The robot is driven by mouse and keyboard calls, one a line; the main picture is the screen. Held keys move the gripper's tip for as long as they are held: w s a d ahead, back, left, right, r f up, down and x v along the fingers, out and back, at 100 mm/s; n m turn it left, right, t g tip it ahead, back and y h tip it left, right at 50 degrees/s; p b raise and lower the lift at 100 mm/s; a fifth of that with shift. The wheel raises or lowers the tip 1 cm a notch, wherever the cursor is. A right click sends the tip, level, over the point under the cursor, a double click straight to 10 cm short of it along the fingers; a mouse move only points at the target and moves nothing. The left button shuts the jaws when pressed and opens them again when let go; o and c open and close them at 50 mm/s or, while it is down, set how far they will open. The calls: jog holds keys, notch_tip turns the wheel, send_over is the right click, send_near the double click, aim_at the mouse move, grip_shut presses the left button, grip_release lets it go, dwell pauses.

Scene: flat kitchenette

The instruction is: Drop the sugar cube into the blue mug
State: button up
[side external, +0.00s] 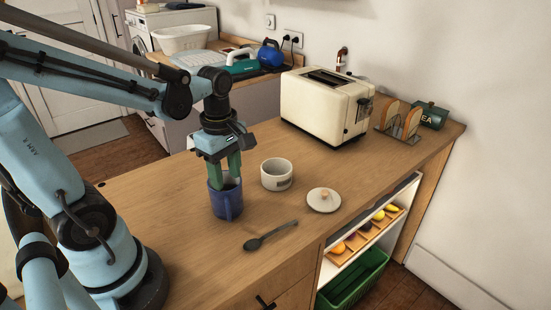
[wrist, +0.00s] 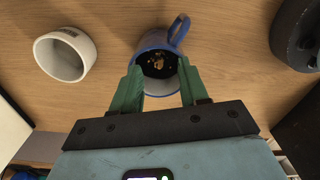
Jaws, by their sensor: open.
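The blue mug (side external: 226,205) stands upright on the wooden counter. My gripper (side external: 225,182) points down right over its mouth, with the green fingers apart on either side of the opening. In the wrist view the blue mug (wrist: 174,45) shows between and beyond the fingertips of my gripper (wrist: 159,70). Its inside is dark with small brownish patches; I cannot tell whether one of them is the sugar cube. No sugar cube shows between the fingers.
A white bowl (side external: 277,175) stands open just right of the mug; it also shows in the wrist view (wrist: 82,43). A lid with a knob (side external: 323,201) and a dark spoon (side external: 270,236) lie nearby. A cream toaster (side external: 325,107) and toast rack (side external: 399,120) stand behind.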

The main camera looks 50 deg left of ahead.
jog(key=shift+r, duration=0.1)
notch_tip(320, 180, up, 12)
dwell(0.7)
jog(key=w+d+f+m+t, duration=0.1)
jog(key=d+f+m+t, duration=0.2)
jog(key=m, duration=0.7)
jog(key=w+d+f+m+t, duration=0.1)
jog(key=d+f+m+t, duration=0.2)
jog(key=m, duration=0.7)
jog(key=shift+w+f+m+t, duration=0.4)
jog(key=shift+f+t, duration=0.2)
jog(key=shift+f, duration=0.15)
